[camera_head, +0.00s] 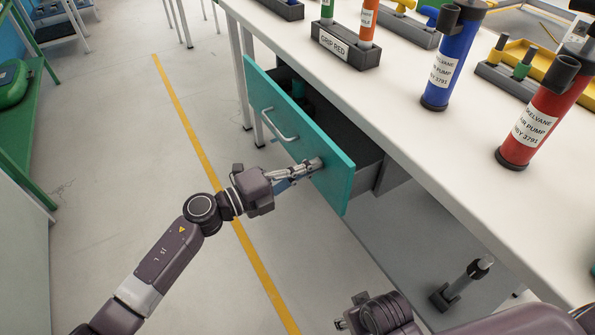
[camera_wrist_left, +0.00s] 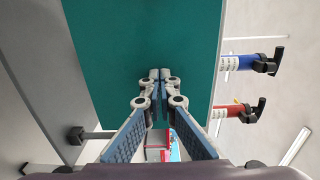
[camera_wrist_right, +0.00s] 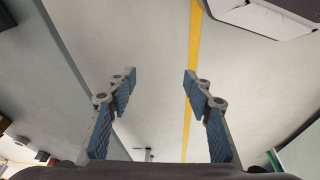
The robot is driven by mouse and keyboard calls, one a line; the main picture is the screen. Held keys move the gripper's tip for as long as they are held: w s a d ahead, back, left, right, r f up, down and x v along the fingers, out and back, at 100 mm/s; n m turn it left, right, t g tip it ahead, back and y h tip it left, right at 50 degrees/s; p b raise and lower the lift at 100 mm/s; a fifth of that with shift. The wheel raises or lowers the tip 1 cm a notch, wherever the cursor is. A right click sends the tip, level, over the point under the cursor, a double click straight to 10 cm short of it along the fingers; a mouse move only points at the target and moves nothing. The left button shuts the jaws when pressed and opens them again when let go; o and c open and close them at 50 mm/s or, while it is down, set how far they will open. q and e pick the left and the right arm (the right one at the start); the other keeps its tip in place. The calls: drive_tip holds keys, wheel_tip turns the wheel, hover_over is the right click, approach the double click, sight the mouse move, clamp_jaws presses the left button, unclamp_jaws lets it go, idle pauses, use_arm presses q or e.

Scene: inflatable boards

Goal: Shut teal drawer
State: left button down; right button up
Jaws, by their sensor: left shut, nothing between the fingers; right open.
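The teal drawer (camera_head: 300,135) under the white workbench stands pulled out, and its dark inside shows behind the teal front. A silver bar handle (camera_head: 278,124) is on the front's left half. My left gripper (camera_head: 318,163) is shut and empty, its fingertips at the right part of the teal front. In the left wrist view the shut fingertips (camera_wrist_left: 159,74) point at the teal panel (camera_wrist_left: 130,40); I cannot tell whether they touch it. In the right wrist view my right gripper (camera_wrist_right: 160,75) is open and empty above the floor.
The white benchtop (camera_head: 440,150) holds a blue pump (camera_head: 452,55), a red pump (camera_head: 540,110) and a grip rack labelled GRIP RED (camera_head: 345,48). A green bench (camera_head: 25,130) stands at the left. The floor with a yellow line (camera_head: 200,150) is clear between them.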

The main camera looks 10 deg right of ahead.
use_arm(q)
drive_tip(key=b+x, duration=0.1)
drive_tip(key=x, duration=0.7)
drive_tip(key=shift+d+f, duration=0.1)
drive_tip(key=shift+b+x, duration=0.3)
drive_tip(key=shift+x, duration=0.5)
drive_tip(key=shift+r, duration=0.2)
use_arm(e)
drive_tip(key=r, duration=0.5)
drive_tip(key=shift+w+d+r, duration=0.1)
drive_tip(key=shift+d+r, duration=0.3)
